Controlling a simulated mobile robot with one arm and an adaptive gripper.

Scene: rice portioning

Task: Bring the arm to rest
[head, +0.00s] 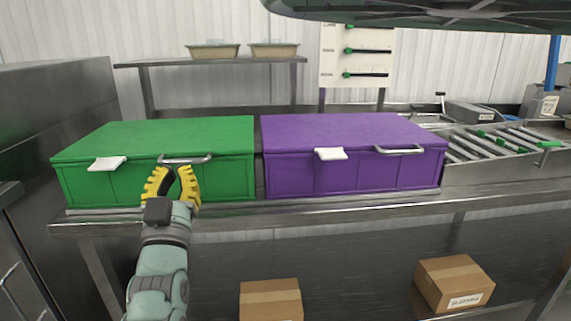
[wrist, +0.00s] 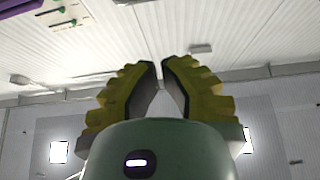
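My gripper (head: 172,182) has yellow ridged fingers and stands upright in front of the green box (head: 155,137) in the head view, with its fingertips just below the box's metal handle. I cannot tell whether they touch the box. In the wrist view my gripper (wrist: 160,68) shows its two fingers apart with a narrow gap at the tips and nothing between them. Behind it are the white ceiling and wall.
A purple box (head: 350,150) stands right of the green one on the metal bench (head: 300,208). Both lids are shut. Cardboard boxes (head: 270,299) (head: 454,282) lie below. A shelf (head: 215,62) holds two containers. A roller conveyor (head: 500,143) is at right.

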